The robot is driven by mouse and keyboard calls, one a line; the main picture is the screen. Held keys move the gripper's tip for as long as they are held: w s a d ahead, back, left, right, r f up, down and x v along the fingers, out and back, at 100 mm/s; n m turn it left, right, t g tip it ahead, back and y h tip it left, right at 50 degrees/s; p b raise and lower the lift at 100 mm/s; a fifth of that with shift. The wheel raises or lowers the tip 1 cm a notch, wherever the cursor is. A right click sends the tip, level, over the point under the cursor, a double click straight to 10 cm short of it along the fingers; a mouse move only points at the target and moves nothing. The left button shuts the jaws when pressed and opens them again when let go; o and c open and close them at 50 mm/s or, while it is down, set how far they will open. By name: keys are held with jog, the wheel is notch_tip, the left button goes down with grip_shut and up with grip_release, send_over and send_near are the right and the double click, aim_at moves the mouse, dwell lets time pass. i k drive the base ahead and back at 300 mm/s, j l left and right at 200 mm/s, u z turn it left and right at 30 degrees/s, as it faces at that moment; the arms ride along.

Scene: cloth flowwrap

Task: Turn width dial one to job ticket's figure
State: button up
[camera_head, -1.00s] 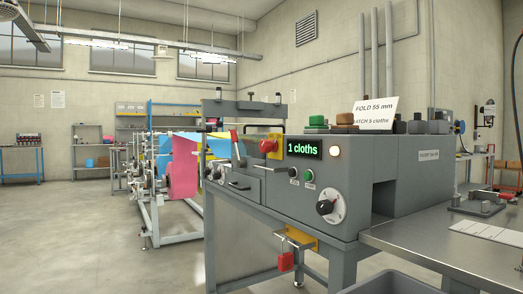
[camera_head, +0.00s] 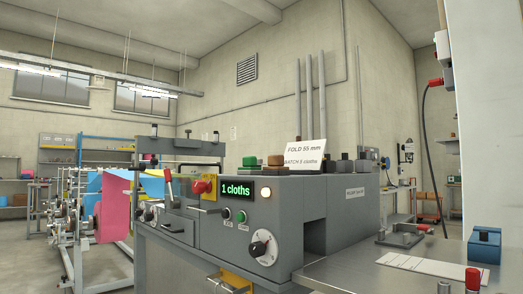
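The job ticket (camera_head: 305,154) is a white card propped on top of the grey machine (camera_head: 338,205). It reads "FOLD 55 mm" and "BATCH 5 cloths". A black dial (camera_head: 261,246) with a white scale plate sits low on the machine's front right; its figures are too small to read. Small round knobs (camera_head: 149,213) show at the machine's left end, too small to make out. I cannot tell which of these is width dial one. The green display (camera_head: 236,190) reads "1 cloths". My gripper is not in view.
A red emergency knob (camera_head: 202,186) and a red-tipped lever (camera_head: 168,188) stick out at the machine's left. A steel table (camera_head: 350,272) adjoins it on the right, with a metal fixture (camera_head: 401,236) and a blue block (camera_head: 484,245). Cloth rolls (camera_head: 114,210) stand at left.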

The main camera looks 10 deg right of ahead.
aim_at(137, 211)
jog(key=j+z, duration=0.25)
jog(key=j, duration=0.6)
jog(key=j+z, duration=0.25)
jog(key=j, duration=0.6)
jog(key=i+j+u, duration=0.1)
jog(key=u, duration=0.35)
jog(key=i+j+u, duration=0.1)
jog(key=u, duration=0.35)
